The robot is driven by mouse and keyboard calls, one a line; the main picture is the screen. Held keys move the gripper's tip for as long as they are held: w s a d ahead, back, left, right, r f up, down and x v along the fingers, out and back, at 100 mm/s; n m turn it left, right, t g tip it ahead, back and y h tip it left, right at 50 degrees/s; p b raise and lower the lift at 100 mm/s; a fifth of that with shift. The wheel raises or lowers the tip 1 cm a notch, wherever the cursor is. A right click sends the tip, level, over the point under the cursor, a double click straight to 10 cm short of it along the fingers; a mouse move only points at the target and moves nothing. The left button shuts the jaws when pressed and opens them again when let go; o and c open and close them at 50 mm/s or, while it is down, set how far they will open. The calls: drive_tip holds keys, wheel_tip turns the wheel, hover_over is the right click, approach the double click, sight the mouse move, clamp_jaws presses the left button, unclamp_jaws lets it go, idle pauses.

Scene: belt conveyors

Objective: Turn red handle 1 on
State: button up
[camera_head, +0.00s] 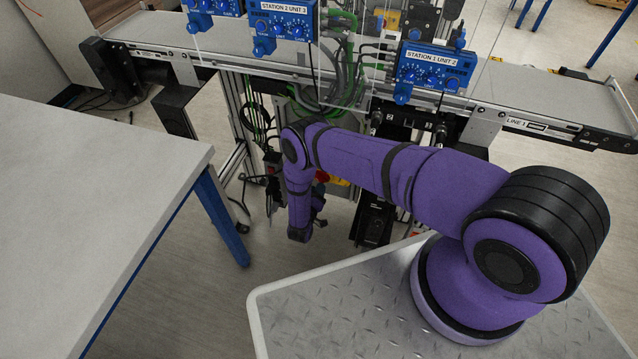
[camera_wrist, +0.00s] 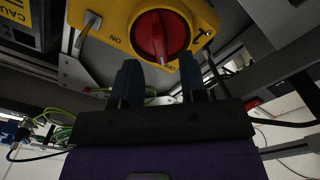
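The red handle (camera_wrist: 159,36) is a round rotary knob with a raised grip bar, mounted on a yellow switch box (camera_wrist: 112,18) in the wrist view. Its bar stands nearly upright in the picture. In the head view, only a little red (camera_head: 322,176) and yellow (camera_head: 340,181) shows behind my arm, and my gripper is mostly hidden.
A conveyor (camera_head: 540,92) with blue station boxes (camera_head: 436,67) runs above the switch area. Green cables (camera_wrist: 62,132) and a black cable (camera_wrist: 285,123) hang near my gripper. A grey table (camera_head: 90,190) stands at the left, with open floor beside it.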

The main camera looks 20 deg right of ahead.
sight(321, 178)
drive_tip(key=shift+x, duration=1.75)
clamp_jaws()
drive_tip(key=shift+m, duration=0.4)
drive_tip(key=shift+a+m, duration=0.1)
drive_tip(key=shift+m, duration=8.5)
